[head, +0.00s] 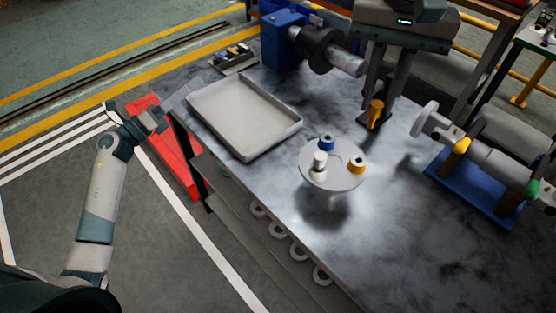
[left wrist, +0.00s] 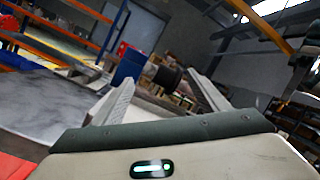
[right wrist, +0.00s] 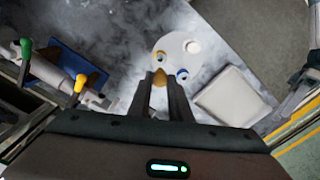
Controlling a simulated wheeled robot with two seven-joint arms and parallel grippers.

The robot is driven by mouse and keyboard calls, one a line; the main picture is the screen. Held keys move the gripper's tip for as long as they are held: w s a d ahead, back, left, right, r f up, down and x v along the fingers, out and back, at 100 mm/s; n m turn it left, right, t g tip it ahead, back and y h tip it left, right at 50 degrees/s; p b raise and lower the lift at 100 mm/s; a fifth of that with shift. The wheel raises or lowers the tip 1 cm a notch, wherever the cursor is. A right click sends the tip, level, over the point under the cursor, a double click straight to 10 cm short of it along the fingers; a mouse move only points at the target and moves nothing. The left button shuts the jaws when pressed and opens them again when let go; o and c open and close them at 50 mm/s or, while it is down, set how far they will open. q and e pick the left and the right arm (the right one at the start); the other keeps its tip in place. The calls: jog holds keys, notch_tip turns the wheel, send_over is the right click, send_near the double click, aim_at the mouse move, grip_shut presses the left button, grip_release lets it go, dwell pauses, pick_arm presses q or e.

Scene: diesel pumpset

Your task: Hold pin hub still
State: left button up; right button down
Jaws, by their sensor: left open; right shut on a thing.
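The pin hub (head: 335,178) is a pale round disc raised over the table, with a blue pin (head: 326,143), a yellow pin (head: 357,164) and a white pin (head: 319,162) on top. It also shows in the right wrist view (right wrist: 172,46). My right gripper (head: 375,104) is shut on an orange-yellow piece (head: 376,117), up and right of the hub in the head view and apart from it. The fingers partly hide the piece in the right wrist view. My left gripper (head: 181,106) is open and empty at the table's left edge, away from the hub.
An empty grey tray (head: 247,153) lies left of the hub. A blue-based machine (head: 470,190) stands at the right, and a blue pump unit (head: 283,38) at the back. Marbled table (head: 400,245) is clear in front of the hub. A red object (head: 178,160) is beside the table.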

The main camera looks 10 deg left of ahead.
pick_arm(q)
jog(key=s+d+m+g+h, duration=0.25)
jog(key=d+m+g, duration=0.2)
jog(key=d, duration=0.35)
jog(key=s+d+m+g+h, duration=0.25)
jog(key=d+m+g, duration=0.2)
jog(key=d, duration=0.35)
jog(key=m+g+y, duration=0.3)
jog(key=m+g, duration=0.3)
jog(key=m, duration=0.1)
send_near(330, 175)
jog(key=w+f, duration=0.1)
jog(key=w+a+f, duration=0.1)
jog(key=w+f, duration=0.1)
jog(key=f, duration=0.1)
jog(key=shift+a+f, duration=0.1)
jog(key=shift+a, duration=0.2)
jog(key=x, duration=1.2)
jog(key=shift+w, duration=0.15)
jog(key=shift+c, duration=1.1)
